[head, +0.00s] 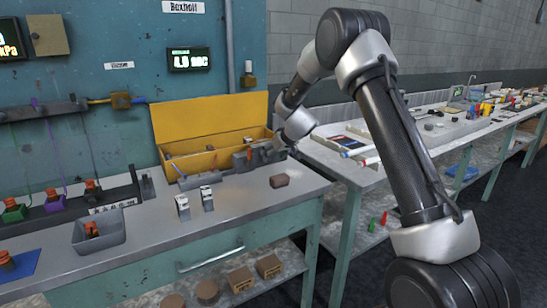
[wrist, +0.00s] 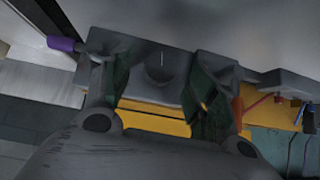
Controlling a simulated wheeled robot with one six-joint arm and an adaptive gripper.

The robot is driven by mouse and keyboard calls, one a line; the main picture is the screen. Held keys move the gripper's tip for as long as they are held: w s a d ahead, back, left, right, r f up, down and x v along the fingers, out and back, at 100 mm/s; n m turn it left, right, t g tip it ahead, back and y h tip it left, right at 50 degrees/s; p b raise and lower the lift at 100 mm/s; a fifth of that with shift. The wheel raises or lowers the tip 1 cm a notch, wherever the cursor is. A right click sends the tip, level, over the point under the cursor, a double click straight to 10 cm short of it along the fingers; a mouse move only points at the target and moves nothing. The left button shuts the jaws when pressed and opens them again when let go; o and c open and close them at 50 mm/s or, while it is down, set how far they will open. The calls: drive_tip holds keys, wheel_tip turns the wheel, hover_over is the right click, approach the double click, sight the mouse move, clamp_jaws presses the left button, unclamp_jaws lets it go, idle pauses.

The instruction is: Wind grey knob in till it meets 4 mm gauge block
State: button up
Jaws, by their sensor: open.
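A grey fixture (head: 250,157) stands on the metal bench in front of the yellow box, in the head view. My gripper (head: 284,149) is at its right end, small and partly merged with it. In the wrist view my gripper (wrist: 163,82) is open, with a dark green pad on each side. A grey part with a rounded middle (wrist: 160,66) shows between the pads. It looks like the grey knob, but I cannot tell for sure, nor whether the pads touch it. I cannot make out the 4 mm gauge block or any gap to it.
An open yellow box (head: 208,118) stands behind the fixture. A grey tray (head: 98,236) is at left. The bench front is mostly clear. A purple-ended rod (wrist: 64,44) is at left in the wrist view.

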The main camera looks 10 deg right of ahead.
drive_tip(key=shift+x, duration=1.5)
drive_tip(key=shift+a, duration=0.15)
drive_tip(key=c, duration=1)
drive_tip(key=shift+y, duration=0.3)
drive_tip(key=shift+d+m+y, duration=0.25)
drive_tip(key=shift+m+y, duration=0.25)
drive_tip(key=shift+y, duration=0.2)
drive_tip(key=m+g+y, duration=0.1)
drive_tip(key=y, duration=0.1)
drive_tip(key=shift+d+f+m+y, duration=0.1)
drive_tip(key=shift+m+y, duration=0.2)
drive_tip(key=m+y, duration=0.2)
drive_tip(key=y, duration=0.1)
drive_tip(key=shift+w+d+f+y, duration=0.1)
drive_tip(key=shift+f+y, duration=0.05)
drive_tip(key=shift+y, duration=0.15)
